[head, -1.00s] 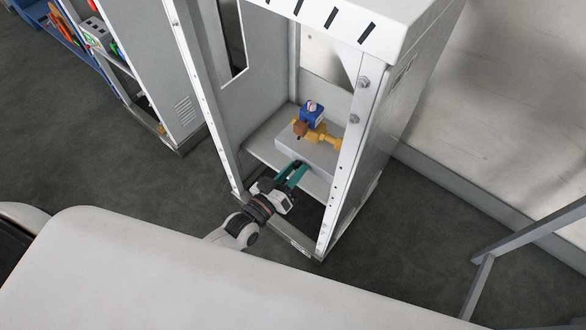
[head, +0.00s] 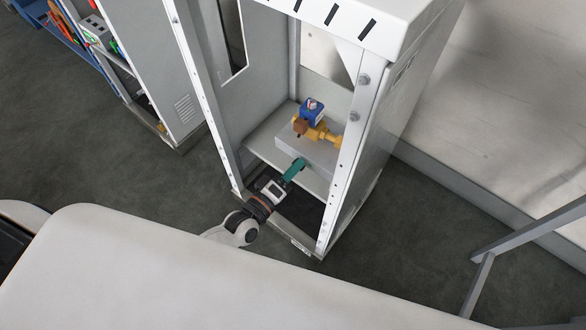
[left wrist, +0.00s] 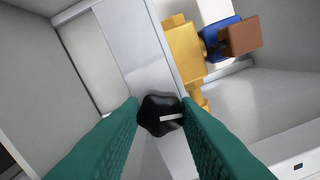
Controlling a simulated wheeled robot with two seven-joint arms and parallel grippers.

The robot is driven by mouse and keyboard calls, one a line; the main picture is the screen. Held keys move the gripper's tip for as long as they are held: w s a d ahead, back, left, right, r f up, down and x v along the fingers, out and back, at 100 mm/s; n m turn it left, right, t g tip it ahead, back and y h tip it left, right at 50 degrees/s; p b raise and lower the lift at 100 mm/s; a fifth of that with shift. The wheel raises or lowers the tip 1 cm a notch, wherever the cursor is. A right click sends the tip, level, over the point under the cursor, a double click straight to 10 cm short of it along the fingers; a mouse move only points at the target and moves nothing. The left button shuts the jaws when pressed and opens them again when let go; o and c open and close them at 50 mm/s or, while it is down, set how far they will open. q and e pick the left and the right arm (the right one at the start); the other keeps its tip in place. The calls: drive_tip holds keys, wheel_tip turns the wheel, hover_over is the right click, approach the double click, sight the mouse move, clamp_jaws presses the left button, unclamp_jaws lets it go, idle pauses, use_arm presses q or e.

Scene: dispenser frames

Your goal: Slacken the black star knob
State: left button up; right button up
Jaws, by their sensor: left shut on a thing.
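The black star knob (left wrist: 161,115) shows in the left wrist view, between the two green fingers, with a white mark on its face. My left gripper (left wrist: 160,112) is shut on the knob, one finger on each side. In the head view my left gripper (head: 297,166) reaches into the open cabinet, its fingers at the front of the grey block; the knob is hidden there. A yellow fitting (head: 318,133) with a blue part (head: 313,108) and a brown block (head: 300,127) sits above the knob. My right gripper is not in view.
The grey cabinet (head: 375,150) has upright posts on both sides of its opening. The grey block (head: 315,153) rests on its shelf. Another cabinet (head: 165,75) stands at the left. A metal frame (head: 520,232) stands at the right.

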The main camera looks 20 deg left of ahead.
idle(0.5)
use_arm(q)
drive_tip(key=o, duration=1)
drive_tip(key=shift+c, duration=0.2)
drive_tip(key=v, duration=1.2)
drive_tip(key=shift+b, duration=0.35)
